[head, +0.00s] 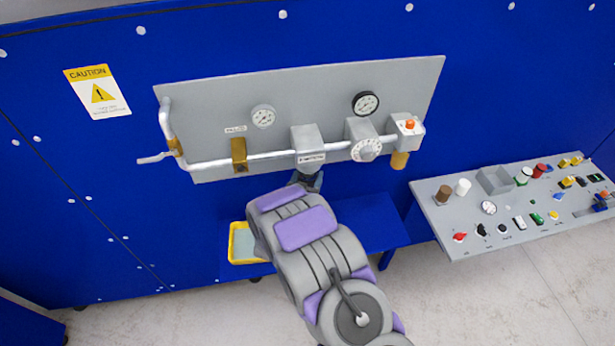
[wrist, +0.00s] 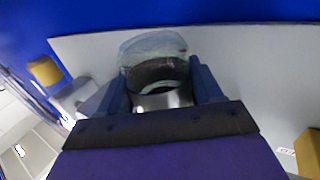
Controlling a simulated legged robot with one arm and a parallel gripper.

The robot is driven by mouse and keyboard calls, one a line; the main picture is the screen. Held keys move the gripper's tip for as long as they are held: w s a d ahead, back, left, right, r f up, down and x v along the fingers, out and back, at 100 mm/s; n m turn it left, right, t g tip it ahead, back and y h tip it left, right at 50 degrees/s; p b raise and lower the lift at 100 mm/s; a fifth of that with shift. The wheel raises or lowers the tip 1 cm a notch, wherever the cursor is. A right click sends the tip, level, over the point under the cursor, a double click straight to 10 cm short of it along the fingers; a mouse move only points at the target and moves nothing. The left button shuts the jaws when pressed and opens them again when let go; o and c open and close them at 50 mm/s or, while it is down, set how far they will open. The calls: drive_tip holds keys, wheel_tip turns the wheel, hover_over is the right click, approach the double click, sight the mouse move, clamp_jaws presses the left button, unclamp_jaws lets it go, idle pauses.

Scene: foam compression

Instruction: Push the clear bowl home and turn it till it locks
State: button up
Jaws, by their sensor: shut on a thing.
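The clear bowl (wrist: 152,48) is a translucent, rounded cup with a dark band inside, seen between my fingers in the wrist view. My gripper (wrist: 161,84) is shut on it, one dark blue finger on each side. In the head view my gripper (head: 308,181) is just below the grey filter block (head: 308,142) on the pipe, and my arm hides the bowl there. A pale grey surface shows just past the bowl's dark band in the wrist view. I cannot tell whether the bowl is seated or turned to its lock.
A grey panel (head: 205,110) carries the pipe, two gauges, a brass valve (head: 239,155) and a dial block (head: 362,143). A blue shelf (head: 375,222) with a yellow tray (head: 243,258) lies below. A control console (head: 450,225) stands at right.

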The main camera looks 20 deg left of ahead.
drive_tip(key=shift+n+y, duration=0.5)
drive_tip(key=shift+y, duration=0.3)
drive_tip(key=o, duration=1.6)
drive_tip(key=shift+s, duration=0.1)
drive_tip(key=s, duration=0.5)
drive_tip(key=s+d, duration=0.1)
drive_tip(key=s, duration=0.5)
drive_tip(key=s+d, duration=0.1)
drive_tip(key=s, duration=0.5)
drive_tip(key=shift+d, duration=0.2)
drive_tip(key=shift+w, duration=0.1)
